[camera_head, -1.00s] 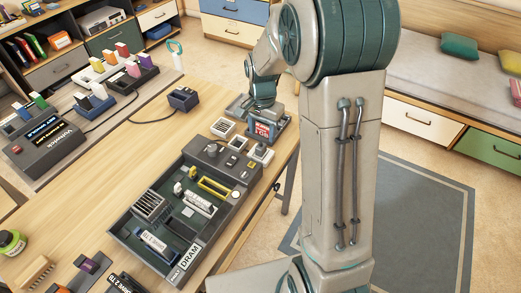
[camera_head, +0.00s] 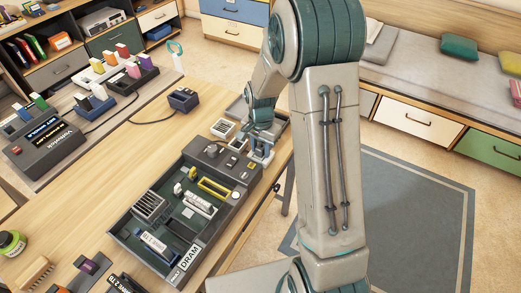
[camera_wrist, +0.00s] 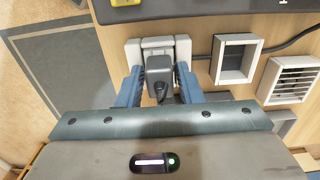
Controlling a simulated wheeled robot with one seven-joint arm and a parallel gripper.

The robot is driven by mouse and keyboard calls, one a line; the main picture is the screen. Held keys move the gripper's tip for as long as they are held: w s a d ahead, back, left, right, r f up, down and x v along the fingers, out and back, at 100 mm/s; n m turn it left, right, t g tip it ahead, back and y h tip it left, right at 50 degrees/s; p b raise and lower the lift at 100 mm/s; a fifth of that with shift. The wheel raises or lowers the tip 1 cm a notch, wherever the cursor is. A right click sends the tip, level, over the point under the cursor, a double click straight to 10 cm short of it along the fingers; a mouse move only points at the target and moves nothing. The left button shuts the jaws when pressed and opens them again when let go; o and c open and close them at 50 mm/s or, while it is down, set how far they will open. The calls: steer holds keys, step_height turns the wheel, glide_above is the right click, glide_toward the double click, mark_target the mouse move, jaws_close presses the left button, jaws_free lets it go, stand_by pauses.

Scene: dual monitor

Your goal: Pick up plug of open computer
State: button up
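The open computer (camera_head: 222,222) is a dark open case on the wooden table, with boards and a yellow frame inside. In the wrist view, a dark grey plug (camera_wrist: 159,68) sits at a pale grey socket block (camera_wrist: 158,43). My gripper (camera_wrist: 159,80) has its blue fingers on either side of the plug, with narrow gaps seeming to show between fingers and plug. In the head view my gripper (camera_head: 260,150) is low at the case's far right corner, and the plug is hard to make out there.
A pale square frame (camera_wrist: 235,58) and a slatted vent block (camera_wrist: 290,78) stand just right of the plug. A dark cable runs behind them. The console (camera_head: 45,137) and a small dark box (camera_head: 184,99) are farther left. The table's right edge is close.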

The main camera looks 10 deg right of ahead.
mark_target(263, 146)
jaws_close()
steer(key=shift+r, duration=0.5)
steer(key=r, duration=0.3)
steer(key=shift+s+d+r, duration=0.15)
steer(key=shift+d+r, duration=0.15)
steer(key=shift+d, duration=0.05)
steer(key=s+d+r+p, duration=0.3)
steer(key=s+d+r, duration=0.2)
steer(key=d+r, duration=0.4)
steer(key=shift+s+d+r, duration=0.15)
steer(key=shift+s+r, duration=0.2)
steer(key=shift+r, duration=0.7)
